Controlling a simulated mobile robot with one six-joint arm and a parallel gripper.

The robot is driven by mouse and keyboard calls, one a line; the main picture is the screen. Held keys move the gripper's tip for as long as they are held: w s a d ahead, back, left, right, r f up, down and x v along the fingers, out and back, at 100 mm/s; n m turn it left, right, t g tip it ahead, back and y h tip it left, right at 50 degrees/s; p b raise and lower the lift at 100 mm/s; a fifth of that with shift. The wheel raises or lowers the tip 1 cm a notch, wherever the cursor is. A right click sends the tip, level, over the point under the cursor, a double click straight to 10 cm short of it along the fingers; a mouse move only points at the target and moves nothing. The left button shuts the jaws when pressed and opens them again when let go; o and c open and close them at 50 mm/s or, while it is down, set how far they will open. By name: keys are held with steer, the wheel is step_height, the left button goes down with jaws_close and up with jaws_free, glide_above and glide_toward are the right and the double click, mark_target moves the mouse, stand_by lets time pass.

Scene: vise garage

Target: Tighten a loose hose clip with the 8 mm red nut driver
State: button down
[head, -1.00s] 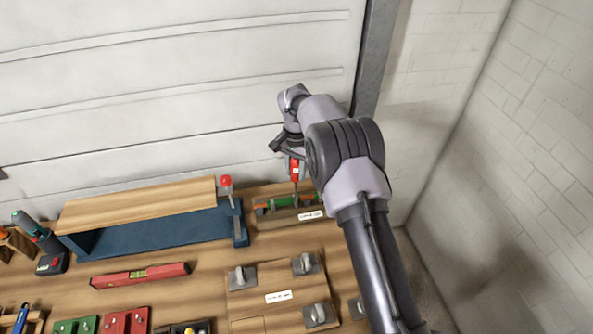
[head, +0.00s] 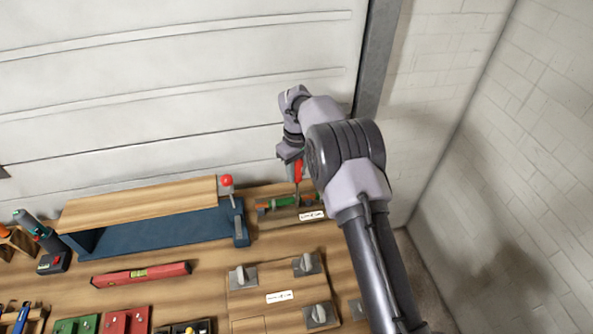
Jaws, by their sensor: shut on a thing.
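My gripper (head: 294,159) is at the back right of the bench, shut on the red nut driver (head: 298,171). The driver stands about upright, handle up, its shaft pointing down at the hose piece. The green hose piece (head: 280,202) lies at the back of the bench with orange-red parts near its ends, beside a small white label (head: 312,216). Whether the driver's tip sits on a clip there is too small to tell. The clip itself cannot be made out.
A blue vise-like frame (head: 160,231) with a wooden board (head: 135,204) and a red-knobbed post (head: 227,181) stands left of the hose. A red spirit level (head: 140,275) lies in front. A wooden panel with grey knobs (head: 243,276) is nearer. A wall closes the right side.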

steer(key=shift+f, duration=0.25)
steer(key=m, duration=0.6)
steer(key=shift+d, duration=0.1)
step_height(320, 180, up, 7)
steer(key=p, duration=0.5)
steer(key=shift+r, duration=0.1)
